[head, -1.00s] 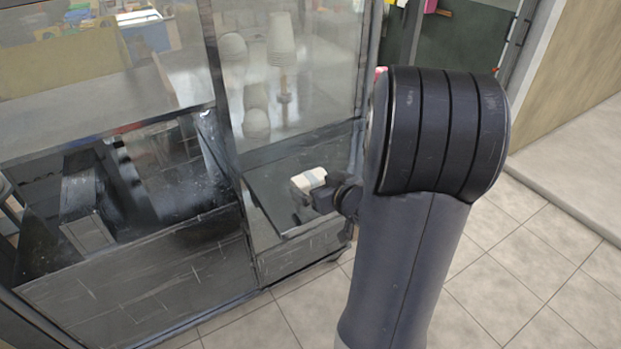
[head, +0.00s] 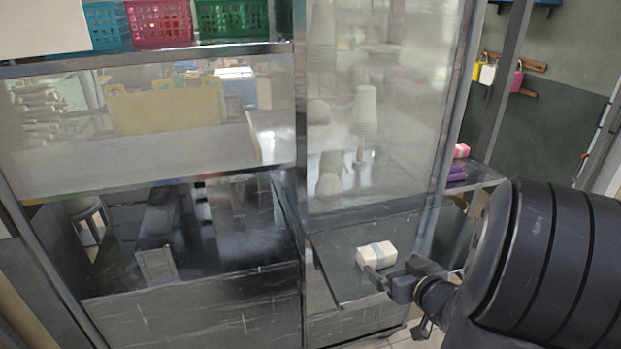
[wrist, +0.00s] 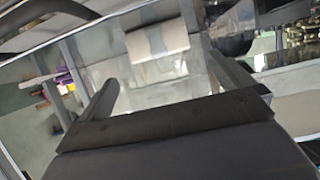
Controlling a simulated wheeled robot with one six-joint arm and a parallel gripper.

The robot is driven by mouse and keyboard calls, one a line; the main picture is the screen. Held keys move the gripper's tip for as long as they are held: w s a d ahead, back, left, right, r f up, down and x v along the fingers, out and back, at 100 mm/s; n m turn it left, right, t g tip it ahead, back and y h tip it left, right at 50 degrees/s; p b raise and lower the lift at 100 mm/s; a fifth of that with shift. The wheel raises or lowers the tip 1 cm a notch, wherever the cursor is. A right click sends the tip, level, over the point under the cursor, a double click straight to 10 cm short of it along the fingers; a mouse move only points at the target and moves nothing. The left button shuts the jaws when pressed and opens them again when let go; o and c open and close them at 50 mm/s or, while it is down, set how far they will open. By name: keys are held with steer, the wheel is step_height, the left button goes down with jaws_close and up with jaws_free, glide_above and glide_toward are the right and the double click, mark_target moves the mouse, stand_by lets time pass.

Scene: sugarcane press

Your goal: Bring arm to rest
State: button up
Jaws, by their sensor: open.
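My gripper (head: 378,281) is at the lower right of the head view, in front of the metal cabinet (head: 200,310). In the wrist view its two fingers (wrist: 166,92) stand wide apart with nothing between them. A white block with a grey band (head: 376,254) lies on the cabinet's lower right shelf (head: 340,270), just beyond the gripper. The block also shows beyond the fingers in the wrist view (wrist: 157,40). Whether a fingertip touches it is not clear. My dark arm fills the lower right of the head view and hides part of the shelf.
Glass panels and metal posts (head: 301,130) stand close on the left. Blue, red and green baskets (head: 160,22) sit on the top shelf. A purple item (head: 456,174) lies on a side ledge. Padlocks (head: 487,74) hang on the back wall.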

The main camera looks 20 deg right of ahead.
mark_target(376, 248)
steer(key=b+x, duration=0.1)
steer(key=x, duration=1)
steer(key=shift+f, duration=0.15)
steer(key=shift+s+r, duration=0.15)
steer(key=shift+r, duration=0.7)
steer(key=shift+f, duration=0.1)
